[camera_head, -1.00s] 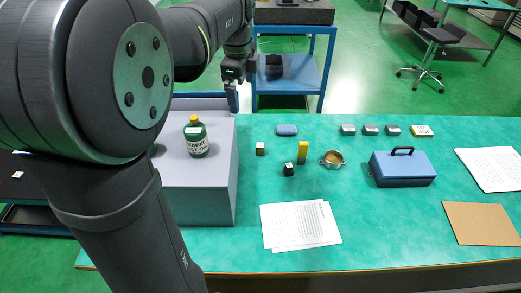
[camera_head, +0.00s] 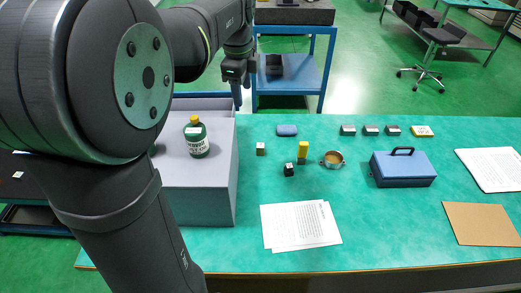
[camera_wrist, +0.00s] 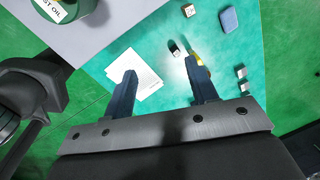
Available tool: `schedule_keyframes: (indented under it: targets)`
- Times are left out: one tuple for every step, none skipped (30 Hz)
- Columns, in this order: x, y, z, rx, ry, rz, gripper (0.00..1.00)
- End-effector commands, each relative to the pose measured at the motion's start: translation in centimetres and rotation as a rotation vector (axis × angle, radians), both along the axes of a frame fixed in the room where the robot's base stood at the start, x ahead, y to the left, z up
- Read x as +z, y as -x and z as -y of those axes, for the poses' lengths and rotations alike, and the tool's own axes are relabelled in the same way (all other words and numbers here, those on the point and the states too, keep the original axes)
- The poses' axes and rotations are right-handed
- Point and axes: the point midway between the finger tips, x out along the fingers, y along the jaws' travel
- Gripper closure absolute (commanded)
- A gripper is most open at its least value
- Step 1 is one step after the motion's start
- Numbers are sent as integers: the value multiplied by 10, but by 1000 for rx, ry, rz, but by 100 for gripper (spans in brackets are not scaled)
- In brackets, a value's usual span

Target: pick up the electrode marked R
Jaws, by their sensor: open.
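Small marked blocks stand on the green table; their letters are too small to read, so I cannot tell which is R. One is a brownish block with a pale top (camera_head: 260,149), also in the wrist view (camera_wrist: 188,10). Another is a black block with a white mark (camera_head: 289,170), which the wrist view shows between and beyond the fingertips (camera_wrist: 174,48). A tall yellow block (camera_head: 303,150) stands close by, partly hidden by a finger in the wrist view. My gripper (camera_wrist: 162,69) is open and empty, high above the table; in the head view it is at the back left (camera_head: 237,90).
A grey box (camera_head: 200,205) with a green bottle (camera_head: 197,140) stands at left. Papers (camera_head: 300,225) lie in front.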

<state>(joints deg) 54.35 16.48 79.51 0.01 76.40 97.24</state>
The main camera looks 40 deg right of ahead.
Motion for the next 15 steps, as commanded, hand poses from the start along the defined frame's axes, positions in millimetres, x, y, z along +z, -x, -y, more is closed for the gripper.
schedule_keyframes:
  targets:
    - [-1,0,0,4,0,0,47]
    - [-1,0,1,11,1,0,47]
    - [-3,-1,2,27,4,0,47]
    - [-6,-1,3,47,7,0,47]
    - [-9,-2,4,72,10,0,47]
    - [-14,-3,7,118,17,0,47]
    - [-18,-4,9,158,23,0,47]
    - [-23,-5,12,204,31,0,47]
    - [-31,-6,16,274,44,0,47]
    - [-36,-8,19,328,56,-1,47]
    - [-42,-9,22,385,67,-2,47]
    - [-51,-10,26,460,82,-5,47]
    - [-56,-11,29,515,96,-8,47]
    - [-62,-11,32,572,110,-10,47]
    - [-70,-13,36,646,127,-15,47]
